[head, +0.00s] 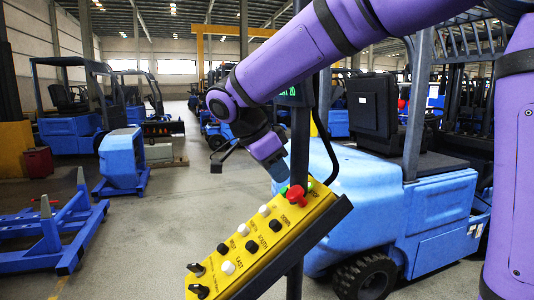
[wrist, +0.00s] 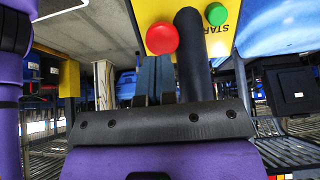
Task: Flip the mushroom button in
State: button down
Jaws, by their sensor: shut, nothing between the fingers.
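The red mushroom button (head: 296,193) sits near the upper right end of a tilted yellow control panel (head: 264,240). It also shows in the wrist view (wrist: 162,38), on the panel's yellow face. My gripper (head: 279,170) is just above that end of the panel, up and left of the button, and looks apart from it. In the wrist view my blue fingers (wrist: 155,76) are together and empty, with the button just beyond their tips. I cannot tell whether the button is in or out.
A green button (wrist: 216,14) sits beside the red one. Black and white buttons and two black knobs (head: 196,269) line the panel. A dark post (head: 299,140) rises close beside my gripper. A blue forklift (head: 390,200) stands behind right. Open floor lies left of the panel.

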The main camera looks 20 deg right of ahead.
aim_at(293, 191)
jog(key=shift+x, duration=1.75)
jog(key=shift+d+r, duration=0.15)
